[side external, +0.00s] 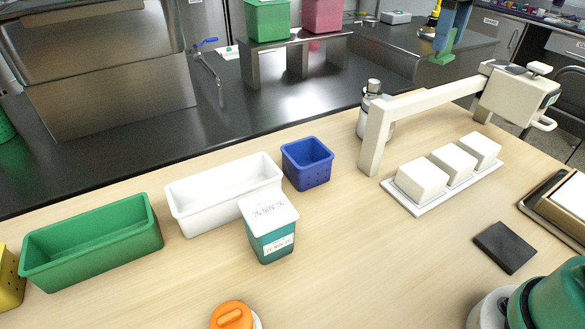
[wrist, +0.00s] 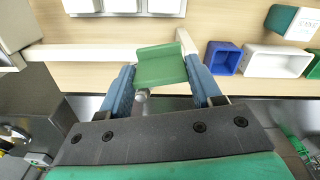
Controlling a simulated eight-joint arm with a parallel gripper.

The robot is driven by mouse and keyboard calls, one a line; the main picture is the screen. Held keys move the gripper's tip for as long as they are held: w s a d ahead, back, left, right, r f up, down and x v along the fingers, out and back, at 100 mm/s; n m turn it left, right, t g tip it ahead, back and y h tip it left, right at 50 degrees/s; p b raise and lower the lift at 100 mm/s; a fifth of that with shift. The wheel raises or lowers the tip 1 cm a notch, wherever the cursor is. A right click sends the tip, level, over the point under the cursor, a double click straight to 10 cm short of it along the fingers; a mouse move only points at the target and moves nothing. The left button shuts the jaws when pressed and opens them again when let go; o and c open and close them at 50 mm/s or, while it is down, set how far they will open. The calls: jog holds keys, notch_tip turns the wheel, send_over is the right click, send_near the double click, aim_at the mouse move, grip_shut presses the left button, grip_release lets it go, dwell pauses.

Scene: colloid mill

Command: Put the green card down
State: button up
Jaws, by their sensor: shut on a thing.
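The green card (wrist: 160,66) is between the two blue fingers of my gripper (wrist: 159,72) in the wrist view. It looks like a small green plate with a bent or thicker edge. In the side external view my gripper (side external: 446,42) is at the upper right, pointing down, with the green card (side external: 441,58) at its lower end. The gripper is shut on the card. The card appears held in the air beyond the beige beam; I cannot tell its exact height.
A beige beam device (side external: 430,105) stands near a white tray (side external: 432,207) with three white blocks. A blue bin (side external: 307,165), white bin (side external: 220,200), green bin (side external: 90,245) and lidded teal box (side external: 270,235) stand on the wooden table. The front middle has bare table.

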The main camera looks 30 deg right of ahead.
jog(key=w+a+n, duration=0.1)
jog(key=w+a, duration=0.4)
jog(key=a, duration=0.5)
jog(key=s+f+m, duration=0.3)
jog(key=s+f, duration=0.1)
jog(key=f, duration=0.4)
jog(key=shift+a+f, duration=0.4)
jog(key=shift+a, duration=0.05)
jog(key=shift+s, duration=0.1)
notch_tip(320, 180, up, 4)
jog(key=n, duration=1.8)
send_over(193, 324)
notch_tip(193, 324, down, 20)
jog(key=shift+r, duration=0.2)
